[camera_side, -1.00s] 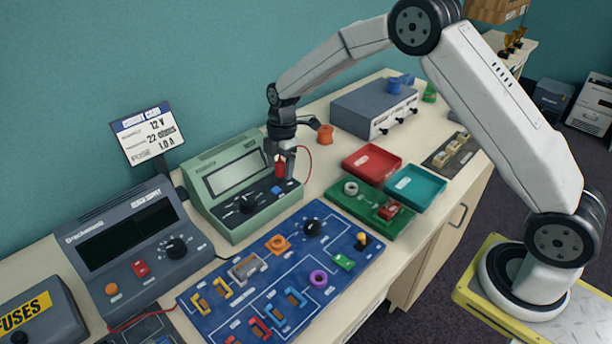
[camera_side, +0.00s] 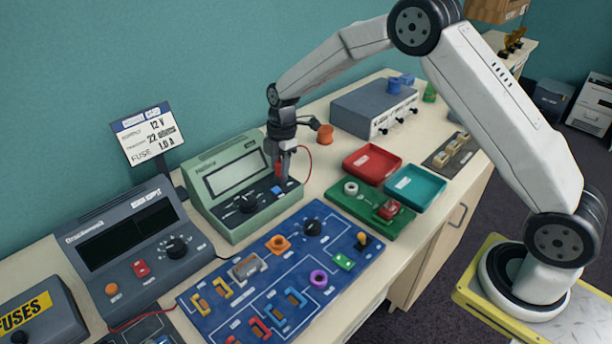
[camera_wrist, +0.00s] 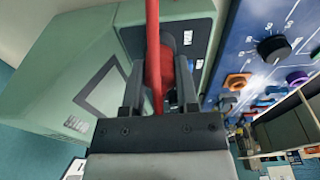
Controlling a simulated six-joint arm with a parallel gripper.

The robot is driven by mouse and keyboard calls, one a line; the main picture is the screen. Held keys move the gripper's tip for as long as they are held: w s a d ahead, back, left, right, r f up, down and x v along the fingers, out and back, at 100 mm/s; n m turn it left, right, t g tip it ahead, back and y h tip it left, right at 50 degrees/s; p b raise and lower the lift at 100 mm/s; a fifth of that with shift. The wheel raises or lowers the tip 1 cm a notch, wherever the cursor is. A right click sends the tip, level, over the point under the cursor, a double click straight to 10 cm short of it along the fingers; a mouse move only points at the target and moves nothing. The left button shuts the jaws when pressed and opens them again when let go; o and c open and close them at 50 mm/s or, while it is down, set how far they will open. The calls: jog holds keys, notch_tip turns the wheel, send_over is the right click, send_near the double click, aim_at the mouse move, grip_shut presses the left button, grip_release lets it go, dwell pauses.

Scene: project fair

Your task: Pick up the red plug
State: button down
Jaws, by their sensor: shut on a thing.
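The red plug (camera_wrist: 153,65) is between the two fingers of my gripper (camera_wrist: 160,92) in the wrist view, with its red lead running up the picture. In the side view my gripper (camera_side: 281,170) is shut on the plug (camera_side: 279,169), of which only a small red part shows. It is low over the right part of the green meter (camera_side: 218,200), by the meter's blue socket. The fingers hide the plug's lower end, so I cannot tell whether it touches the meter.
The dark grey supply box (camera_side: 90,275) stands left of the meter. A blue circuit board (camera_side: 300,222) lies in front. A green board (camera_side: 345,207), a red tray (camera_side: 371,149) and a teal tray (camera_side: 432,178) are to the right. A grey-blue box (camera_side: 350,110) stands behind.

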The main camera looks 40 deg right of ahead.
aim_at(279, 160)
jog(key=shift+r, duration=0.1)
jog(key=shift+r, duration=0.5)
notch_tip(279, 160, up, 2)
jog(key=s+r, duration=0.9)
jog(key=s, duration=0.5)
jog(key=shift+d+r, duration=0.3)
jog(key=shift+r, duration=0.05)
